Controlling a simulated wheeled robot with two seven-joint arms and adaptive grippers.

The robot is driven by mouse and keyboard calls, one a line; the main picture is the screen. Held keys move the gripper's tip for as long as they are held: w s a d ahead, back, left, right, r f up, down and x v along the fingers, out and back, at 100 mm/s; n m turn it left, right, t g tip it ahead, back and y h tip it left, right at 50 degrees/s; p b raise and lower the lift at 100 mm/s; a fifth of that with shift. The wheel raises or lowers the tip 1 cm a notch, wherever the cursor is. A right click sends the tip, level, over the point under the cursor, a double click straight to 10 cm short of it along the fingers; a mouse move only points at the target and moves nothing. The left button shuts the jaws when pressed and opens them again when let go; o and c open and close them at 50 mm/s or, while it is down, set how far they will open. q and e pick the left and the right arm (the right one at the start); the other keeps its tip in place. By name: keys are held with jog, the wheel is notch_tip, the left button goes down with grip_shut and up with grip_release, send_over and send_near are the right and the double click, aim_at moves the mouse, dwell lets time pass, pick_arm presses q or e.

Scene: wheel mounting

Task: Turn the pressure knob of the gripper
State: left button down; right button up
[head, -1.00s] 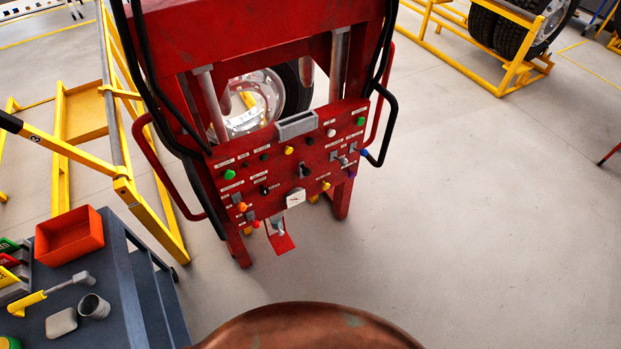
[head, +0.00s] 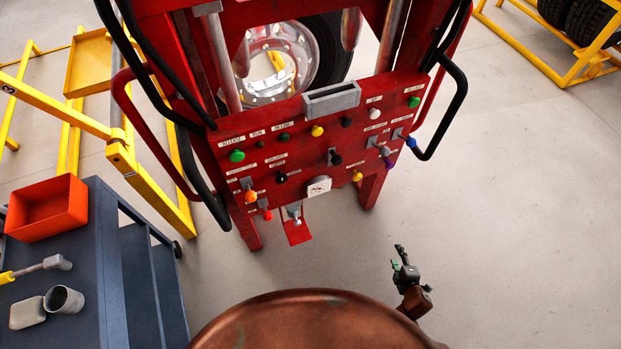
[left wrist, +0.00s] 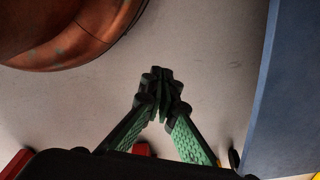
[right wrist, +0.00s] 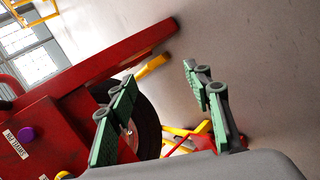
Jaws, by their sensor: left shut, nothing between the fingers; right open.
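The red machine (head: 225,140) stands ahead, its sloped control panel facing me. The panel holds several knobs, including green (head: 237,155), yellow (head: 317,131), black (head: 281,177), orange (head: 250,197) and purple (head: 389,164). A white dial (head: 319,186) sits low on it. I cannot tell which knob is the pressure knob; most labels are too small to read. My right gripper (head: 400,254) is open and empty, below and right of the panel, apart from it. In the right wrist view the purple knob (right wrist: 26,134) is at left. My left gripper (left wrist: 160,76) is shut and empty above the floor.
A blue-grey cart (head: 92,272) at the left carries an orange bin (head: 45,208) and a metal cup (head: 64,300). Yellow frames (head: 120,155) stand behind it. Black hoses and a bent black handle (head: 460,95) flank the panel.

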jog(key=w+a+r+n+t+y+b, duration=0.1)
jog(key=w+a+r+n+t+b, duration=0.2)
jog(key=w+r+n+b, duration=0.35)
jog(key=n+t+y+b, duration=0.4)
jog(key=n+b, duration=0.6)
jog(key=n, duration=0.7)
send_near(358, 179)
jog(key=w+y, duration=0.1)
jog(key=w, duration=0.1)
jog(key=shift+g, duration=0.3)
jog(key=p+x, duration=0.1)
jog(key=x, duration=0.4)
jog(key=shift+w+r, duration=0.1)
jog(key=shift+w, duration=0.2)
jog(key=shift+w+a, duration=0.25)
jog(key=shift+w, duration=0.3)
pick_arm(q)
notch_tip(358, 179, up, 11)
jog(key=w+d+g, duration=0.1)
jog(key=w, duration=0.1)
jog(key=shift+d+f+n, duration=0.15)
jog(key=shift+f+n, duration=0.05)
jog(key=shift+n, duration=0.1)
jog(key=shift+w, duration=0.1)
pick_arm(e)
jog(key=shift+c, duration=0.5)
jog(key=c, duration=1)
jog(key=shift+c, duration=0.2)
